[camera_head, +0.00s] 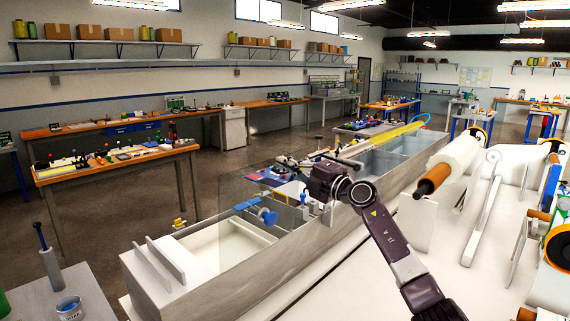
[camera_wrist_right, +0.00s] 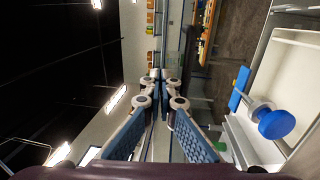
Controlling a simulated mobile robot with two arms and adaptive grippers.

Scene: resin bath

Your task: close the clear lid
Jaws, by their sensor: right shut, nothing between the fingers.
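The clear lid (camera_head: 238,197) is a faint see-through panel standing raised over the long grey resin bath (camera_head: 268,272), so the bath's near white basin is uncovered. My left gripper is not in view.
A blue clamp knob (camera_head: 267,216) sits on the bath's crossbar beside my gripper; it also shows in the wrist view (camera_wrist_right: 276,124). A white roller with an orange end (camera_head: 435,180) stands to the right. A workbench with tools (camera_head: 115,160) is behind left, across open floor.

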